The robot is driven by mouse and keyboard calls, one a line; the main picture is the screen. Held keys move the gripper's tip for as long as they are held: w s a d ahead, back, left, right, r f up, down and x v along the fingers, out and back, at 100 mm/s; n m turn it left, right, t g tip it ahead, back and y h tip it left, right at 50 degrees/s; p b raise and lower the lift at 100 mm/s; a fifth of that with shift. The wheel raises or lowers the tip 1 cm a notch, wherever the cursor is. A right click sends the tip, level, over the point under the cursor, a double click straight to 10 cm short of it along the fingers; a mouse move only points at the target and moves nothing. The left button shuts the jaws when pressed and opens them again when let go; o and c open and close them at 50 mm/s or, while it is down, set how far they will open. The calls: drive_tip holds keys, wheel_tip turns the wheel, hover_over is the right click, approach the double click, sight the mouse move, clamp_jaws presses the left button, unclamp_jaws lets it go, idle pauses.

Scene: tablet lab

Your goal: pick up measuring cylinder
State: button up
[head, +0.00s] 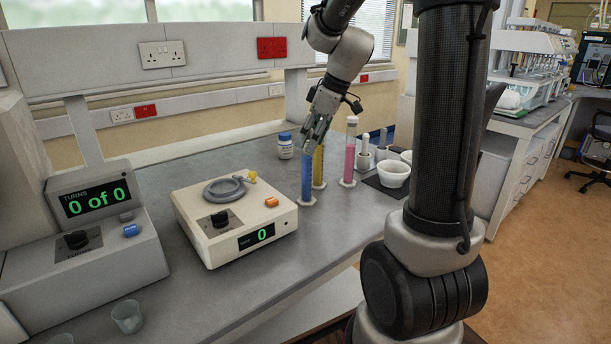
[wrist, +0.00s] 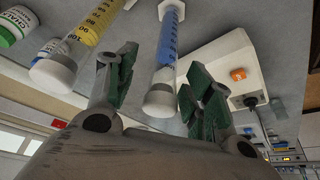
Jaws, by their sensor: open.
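Three measuring cylinders stand upright on the bench: a blue one (head: 307,182), a yellow one (head: 318,168) just behind it, and a pink one (head: 350,155) to the right. My gripper (head: 316,132) is at the top of the blue cylinder in the head view and partly hides the tops of the blue and yellow ones. In the wrist view my gripper (wrist: 160,82) is open, with the blue cylinder (wrist: 167,50) between its two green-padded fingers. I cannot tell whether either finger touches it. The yellow cylinder (wrist: 85,40) is outside the left finger.
A cream device (head: 236,220) with a display sits left of the cylinders. A mortar (head: 393,174) and pestles are to the right. A grey turns counter (head: 90,235) is at far left. Bare bench lies in front.

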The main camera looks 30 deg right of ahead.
sight(307, 167)
drive_tip(key=x, duration=0.4)
drive_tip(key=shift+s+a+f, duration=0.1)
drive_tip(key=shift+s+f, duration=0.05)
drive_tip(key=shift+s, duration=0.15)
clamp_jaws()
